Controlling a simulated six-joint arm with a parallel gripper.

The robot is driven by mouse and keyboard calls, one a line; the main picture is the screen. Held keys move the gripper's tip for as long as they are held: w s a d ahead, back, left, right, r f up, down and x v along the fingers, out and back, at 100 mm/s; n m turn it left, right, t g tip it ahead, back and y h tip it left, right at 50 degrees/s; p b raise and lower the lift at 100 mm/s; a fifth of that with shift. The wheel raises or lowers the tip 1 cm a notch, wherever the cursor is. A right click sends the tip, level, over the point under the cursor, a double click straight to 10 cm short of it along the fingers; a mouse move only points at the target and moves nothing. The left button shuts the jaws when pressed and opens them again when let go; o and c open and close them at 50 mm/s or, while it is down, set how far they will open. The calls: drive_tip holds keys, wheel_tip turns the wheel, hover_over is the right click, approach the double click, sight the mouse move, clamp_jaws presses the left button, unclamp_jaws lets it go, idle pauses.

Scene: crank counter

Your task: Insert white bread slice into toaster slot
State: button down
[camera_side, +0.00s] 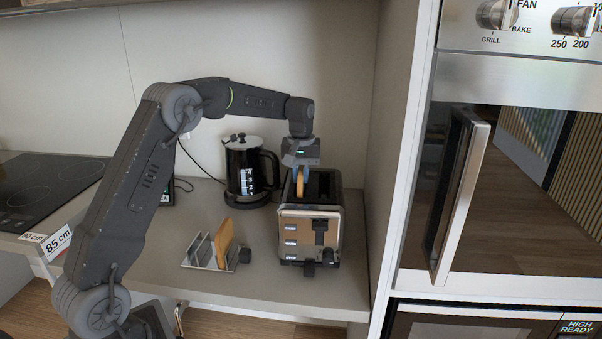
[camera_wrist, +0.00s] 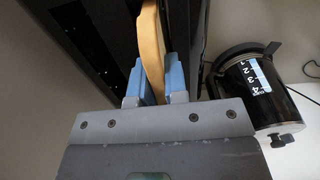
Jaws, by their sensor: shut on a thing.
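My gripper (camera_side: 300,168) is shut on a bread slice (camera_side: 299,184) above the left slot of the toaster (camera_side: 310,228). In the wrist view the slice (camera_wrist: 151,45) stands on edge between the two blue fingers (camera_wrist: 153,84), and its far part lies between the dark slot walls. How deep it sits in the slot is hidden. The toaster's right slot (camera_side: 321,184) looks dark and empty. A second bread slice (camera_side: 224,241) stands tilted in the metal rack (camera_side: 199,251) on the counter, left of the toaster.
A black and steel kettle (camera_side: 244,170) stands behind and left of the toaster; it is at the right in the wrist view (camera_wrist: 252,90). A cabinet side wall (camera_side: 388,150) rises right of the toaster. A black hob (camera_side: 40,185) is far left. The counter (camera_side: 215,289) ends in front.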

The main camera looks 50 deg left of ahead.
drive_tip(key=shift+f, duration=0.1)
drive_tip(key=c, duration=1.1)
unclamp_jaws()
drive_tip(key=shift+r, duration=7)
